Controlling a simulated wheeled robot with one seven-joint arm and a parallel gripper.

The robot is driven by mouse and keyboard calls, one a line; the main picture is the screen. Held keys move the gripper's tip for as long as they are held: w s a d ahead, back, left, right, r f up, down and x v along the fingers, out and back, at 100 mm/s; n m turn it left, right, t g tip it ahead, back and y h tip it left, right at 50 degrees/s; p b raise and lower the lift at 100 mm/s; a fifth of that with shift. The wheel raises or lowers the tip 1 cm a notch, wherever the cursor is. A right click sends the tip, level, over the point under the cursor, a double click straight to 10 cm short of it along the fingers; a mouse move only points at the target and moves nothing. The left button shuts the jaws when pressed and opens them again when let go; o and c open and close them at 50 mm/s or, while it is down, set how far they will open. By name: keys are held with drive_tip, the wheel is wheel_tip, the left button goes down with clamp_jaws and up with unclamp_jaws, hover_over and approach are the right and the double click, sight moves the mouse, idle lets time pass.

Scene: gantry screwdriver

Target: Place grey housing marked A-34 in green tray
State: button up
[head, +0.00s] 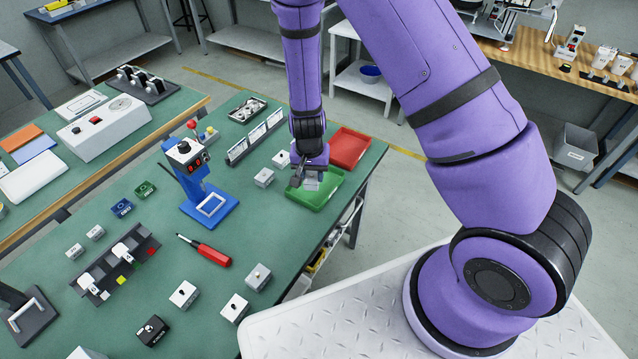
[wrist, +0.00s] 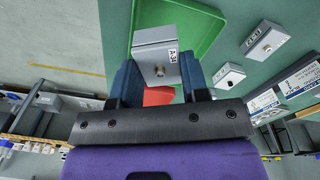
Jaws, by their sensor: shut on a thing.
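The grey housing marked A-34 (wrist: 156,58) is between the fingers of my gripper (wrist: 158,82) in the wrist view, its label facing the camera. In the head view my gripper (head: 307,180) is over the green tray (head: 325,194), near its left side, shut on the grey housing (head: 312,183). The green tray also shows in the wrist view (wrist: 203,30) behind the housing. My fingers partly hide the housing in the head view. I cannot tell whether the housing touches the tray floor.
A red tray (head: 350,148) stands directly behind the green tray. Two grey housings (head: 264,177) (head: 281,159) stand left of it. A blue stand (head: 205,195) and a red screwdriver (head: 212,252) are further left on the green table. The table's right edge is close to the tray.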

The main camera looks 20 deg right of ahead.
drive_tip(key=s+a+f+m, duration=0.1)
drive_tip(key=s+a, duration=0.1)
drive_tip(key=s+a+m, duration=0.1)
drive_tip(key=s+m, duration=0.1)
drive_tip(key=s, duration=0.1)
drive_tip(key=s+a+f+m, duration=0.1)
drive_tip(key=s+a+m, duration=0.1)
drive_tip(key=s, duration=0.1)
drive_tip(key=shift+s+a+f, duration=0.25)
drive_tip(key=shift+a+f, duration=0.05)
drive_tip(key=shift+f, duration=0.05)
drive_tip(key=w+d, duration=0.2)
drive_tip(key=w, duration=0.2)
drive_tip(key=w+d+f, duration=0.1)
drive_tip(key=w+d, duration=0.2)
drive_tip(key=w, duration=0.1)
drive_tip(key=w+d, duration=0.3)
drive_tip(key=w, duration=0.2)
drive_tip(key=shift+d+f, duration=0.1)
drive_tip(key=shift+f, duration=0.15)
drive_tip(key=shift+w+f, duration=0.15)
drive_tip(key=shift+f, duration=1.6)
drive_tip(key=shift+f, duration=0.15)
drive_tip(key=o, duration=0.9)
drive_tip(key=r, duration=0.8)
drive_tip(key=a+r, duration=0.1)
drive_tip(key=r, duration=0.3)
drive_tip(key=shift+s+r, duration=0.25)
drive_tip(key=shift+s, duration=0.1)
